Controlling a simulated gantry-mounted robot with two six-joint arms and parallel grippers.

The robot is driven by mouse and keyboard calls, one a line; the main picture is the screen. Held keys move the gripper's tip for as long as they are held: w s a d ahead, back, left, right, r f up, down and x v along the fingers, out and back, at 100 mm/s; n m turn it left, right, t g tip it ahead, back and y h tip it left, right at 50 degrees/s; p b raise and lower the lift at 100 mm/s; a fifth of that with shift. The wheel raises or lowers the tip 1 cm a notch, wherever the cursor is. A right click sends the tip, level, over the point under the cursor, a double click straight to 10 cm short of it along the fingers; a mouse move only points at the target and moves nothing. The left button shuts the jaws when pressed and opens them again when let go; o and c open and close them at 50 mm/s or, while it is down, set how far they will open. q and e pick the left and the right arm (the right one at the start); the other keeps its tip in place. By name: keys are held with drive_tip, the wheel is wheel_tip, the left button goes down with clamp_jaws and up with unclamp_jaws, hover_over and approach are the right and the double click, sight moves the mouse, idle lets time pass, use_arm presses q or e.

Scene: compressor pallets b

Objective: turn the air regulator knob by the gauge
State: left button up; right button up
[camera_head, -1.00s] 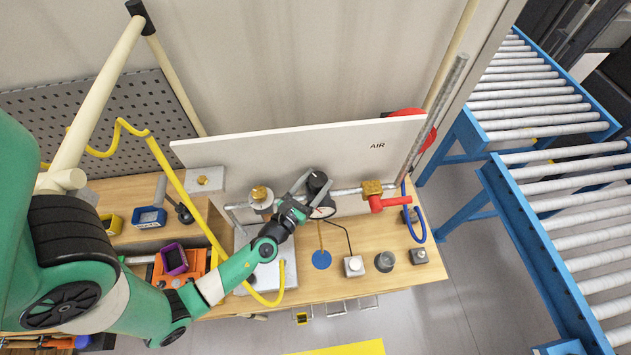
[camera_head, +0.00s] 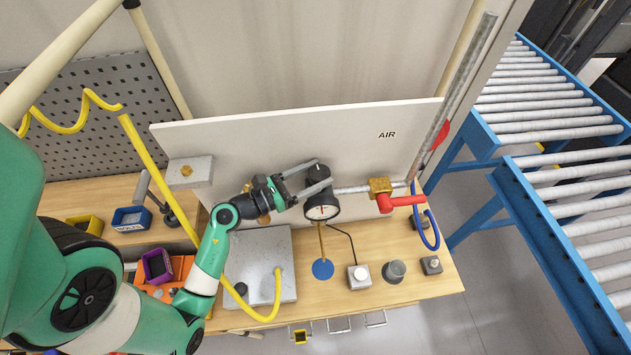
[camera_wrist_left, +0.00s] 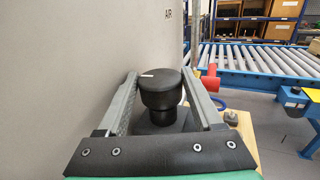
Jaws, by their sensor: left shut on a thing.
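The air regulator has a black knob (camera_head: 318,174) on top and a round white-faced gauge (camera_head: 322,208) facing front, on the pipe along the white AIR panel (camera_head: 270,135). My left gripper (camera_head: 318,180) reaches in from the left at knob height, one finger behind the knob and one in front. It is shut on the knob. In the left wrist view the knob (camera_wrist_left: 160,88), with a small pale mark on top, stands between the two grey fingers (camera_wrist_left: 160,82). My right gripper is in neither view.
A brass valve with a red handle (camera_head: 400,200) sits right of the regulator on the pipe. A yellow hose (camera_head: 165,185) hangs near my left arm.

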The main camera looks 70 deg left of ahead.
use_arm(q)
drive_tip(key=shift+a+f+m+h, duration=0.1)
drive_tip(key=shift+m+h, duration=0.4)
drive_tip(key=shift+h, duration=0.2)
drive_tip(key=o, duration=1.1)
